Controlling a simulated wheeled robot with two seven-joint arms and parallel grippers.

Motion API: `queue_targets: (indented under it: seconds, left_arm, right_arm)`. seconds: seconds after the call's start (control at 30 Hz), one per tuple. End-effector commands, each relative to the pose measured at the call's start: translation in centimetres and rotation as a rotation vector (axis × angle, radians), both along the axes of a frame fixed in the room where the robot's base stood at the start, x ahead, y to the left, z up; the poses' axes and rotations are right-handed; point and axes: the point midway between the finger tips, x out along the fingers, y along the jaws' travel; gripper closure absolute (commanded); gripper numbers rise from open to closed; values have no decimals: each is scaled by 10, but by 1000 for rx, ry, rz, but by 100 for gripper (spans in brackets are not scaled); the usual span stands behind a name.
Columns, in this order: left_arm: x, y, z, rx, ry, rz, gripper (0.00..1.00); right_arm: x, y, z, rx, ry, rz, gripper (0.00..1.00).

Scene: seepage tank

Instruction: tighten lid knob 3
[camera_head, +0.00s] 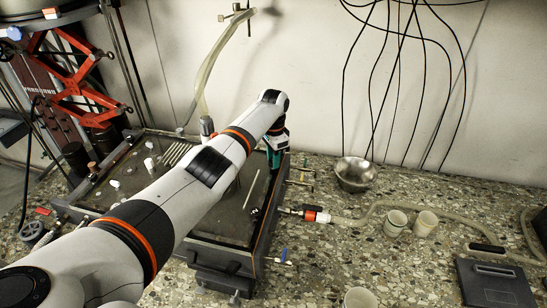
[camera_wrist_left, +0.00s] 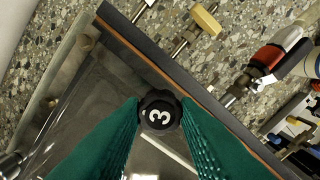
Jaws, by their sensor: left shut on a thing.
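Lid knob 3 (camera_wrist_left: 160,114) is a black scalloped knob with a white "3" on top, in the middle of the left wrist view. The green fingers of my left gripper (camera_head: 275,154) are shut on it from both sides. The knob stands near the edge of the clear lid of the dark-framed tank (camera_head: 222,259). In the head view my left arm crosses over the tank and hides much of the lid, and the knob cannot be made out there. My right gripper is not in view.
A metal bowl (camera_head: 356,174) and pale cups (camera_head: 395,223) stand on the speckled bench right of the tank. A hose with a red-and-white fitting (camera_head: 315,216) joins the tank's right side. A black case (camera_head: 495,284) lies at front right. Cables hang on the wall.

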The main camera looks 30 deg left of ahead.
Motion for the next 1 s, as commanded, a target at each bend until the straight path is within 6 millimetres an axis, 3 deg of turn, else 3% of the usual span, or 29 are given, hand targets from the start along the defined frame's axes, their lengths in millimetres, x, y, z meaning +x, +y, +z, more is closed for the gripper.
queue_targets:
  seconds: [0.5, 1.0]
  left_arm:
    - [1, 0, 2, 0, -4, -375, 94]
    - [2, 1, 2, 1, -6, -466, 94]
  right_arm:
    - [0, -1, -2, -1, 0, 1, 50]
    - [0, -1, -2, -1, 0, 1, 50]
